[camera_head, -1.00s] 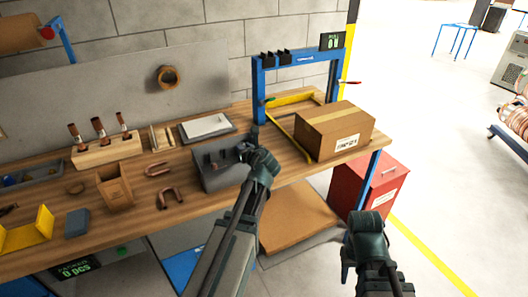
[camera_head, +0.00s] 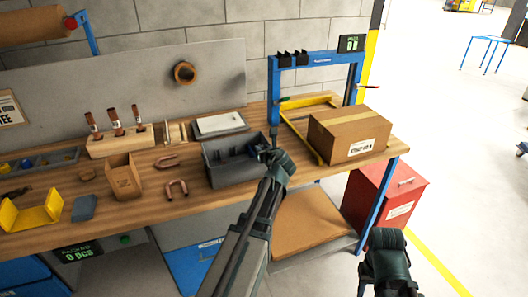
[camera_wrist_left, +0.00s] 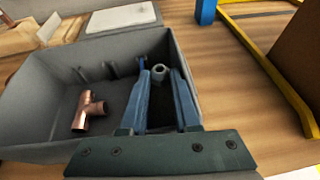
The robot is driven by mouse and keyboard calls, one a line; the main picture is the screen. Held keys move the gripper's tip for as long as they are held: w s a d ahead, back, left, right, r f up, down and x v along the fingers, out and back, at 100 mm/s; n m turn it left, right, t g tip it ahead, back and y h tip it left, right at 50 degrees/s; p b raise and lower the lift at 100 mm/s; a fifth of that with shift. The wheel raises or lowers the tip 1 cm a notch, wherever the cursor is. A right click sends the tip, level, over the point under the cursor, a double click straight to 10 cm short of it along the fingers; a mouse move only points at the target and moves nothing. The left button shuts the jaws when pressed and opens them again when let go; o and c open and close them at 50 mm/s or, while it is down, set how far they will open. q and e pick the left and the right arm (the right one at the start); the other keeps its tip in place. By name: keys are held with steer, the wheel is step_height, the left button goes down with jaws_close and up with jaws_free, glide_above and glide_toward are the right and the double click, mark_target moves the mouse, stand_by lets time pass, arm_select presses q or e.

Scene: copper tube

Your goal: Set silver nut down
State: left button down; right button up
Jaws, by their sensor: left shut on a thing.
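The silver nut (camera_wrist_left: 158,72) is a small grey ring between the fingertips of my left gripper (camera_wrist_left: 161,76) in the left wrist view. My left gripper (camera_head: 266,150) is shut on it, over the right part of a grey bin (camera_head: 232,174). The bin (camera_wrist_left: 40,125) also holds a copper tee fitting (camera_wrist_left: 88,112), lying left of the fingers. In the head view the nut is too small to make out. My right gripper (camera_head: 386,262) hangs at the lower right, away from the bench, and its fingers cannot be made out.
A cardboard box (camera_head: 345,135) and a blue frame (camera_head: 315,62) stand right of the bin. A tray (camera_head: 220,123) lies behind it. Copper U-bends (camera_head: 176,188) and a wooden box (camera_head: 123,176) are to its left. A red cabinet (camera_head: 385,195) stands beside the bench.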

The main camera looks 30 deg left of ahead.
arm_select(q)
steer(key=shift+f, duration=0.1)
steer(key=shift+f, duration=0.1)
steer(key=shift+s+d+f+b, duration=0.1)
steer(key=shift+s+f+b, duration=0.1)
steer(key=shift+b, duration=0.35)
steer(key=shift+s+d, duration=0.1)
steer(key=shift+s, duration=0.05)
steer(key=c, duration=0.9)
jaws_free()
